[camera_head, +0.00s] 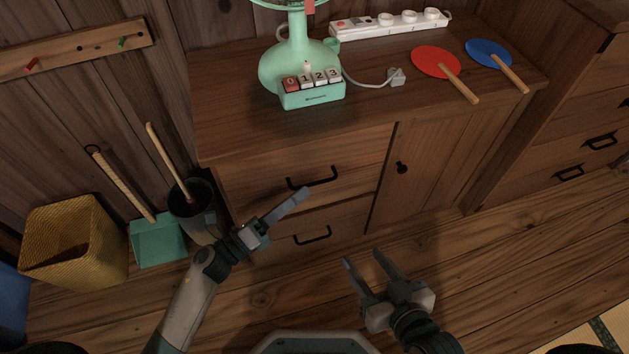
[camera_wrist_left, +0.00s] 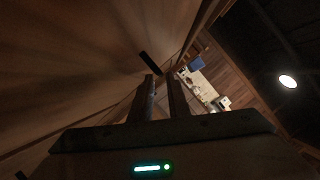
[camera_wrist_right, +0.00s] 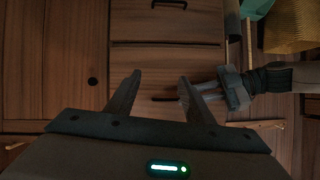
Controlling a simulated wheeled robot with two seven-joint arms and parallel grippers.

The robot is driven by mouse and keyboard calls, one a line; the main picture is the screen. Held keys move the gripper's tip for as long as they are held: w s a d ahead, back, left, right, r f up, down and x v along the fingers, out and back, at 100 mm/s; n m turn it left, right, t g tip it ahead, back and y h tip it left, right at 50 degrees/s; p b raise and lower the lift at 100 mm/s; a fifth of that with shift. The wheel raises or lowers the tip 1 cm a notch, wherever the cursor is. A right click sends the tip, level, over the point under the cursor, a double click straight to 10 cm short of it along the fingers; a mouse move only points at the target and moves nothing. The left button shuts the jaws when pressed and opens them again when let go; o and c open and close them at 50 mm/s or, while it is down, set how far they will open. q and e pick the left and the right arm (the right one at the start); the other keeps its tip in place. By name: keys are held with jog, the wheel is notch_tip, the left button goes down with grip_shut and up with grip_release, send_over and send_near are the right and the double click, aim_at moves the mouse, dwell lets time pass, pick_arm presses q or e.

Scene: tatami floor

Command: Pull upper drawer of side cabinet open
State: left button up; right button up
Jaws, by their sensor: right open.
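The side cabinet (camera_head: 225,125) stands in front of me, with an upper drawer (camera_head: 262,190) above a lower drawer; both look shut. The upper drawer's black bar handle (camera_head: 313,179) also shows in the right wrist view (camera_wrist_right: 165,99). In the left wrist view a dark bar (camera_wrist_left: 150,63), apparently this handle, lies just beyond the fingertips. My left gripper (camera_head: 303,192) is just by the handle, its fingers a little apart with nothing between them; contact cannot be told. My right gripper (camera_head: 363,257) is open and empty, low before the cabinet.
The lower drawer has its own handle (camera_head: 313,236). A cabinet door with a knob (camera_head: 402,168) is to the right. A green fan (camera_head: 297,62), power strip (camera_head: 390,22) and red and blue paddles stand or lie on top. A dark bin (camera_head: 193,205), dustpan (camera_head: 158,240) and basket (camera_head: 75,240) are left.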

aim_at(314, 184)
pick_arm(q)
jog(key=shift+x, duration=2.75)
grip_shut()
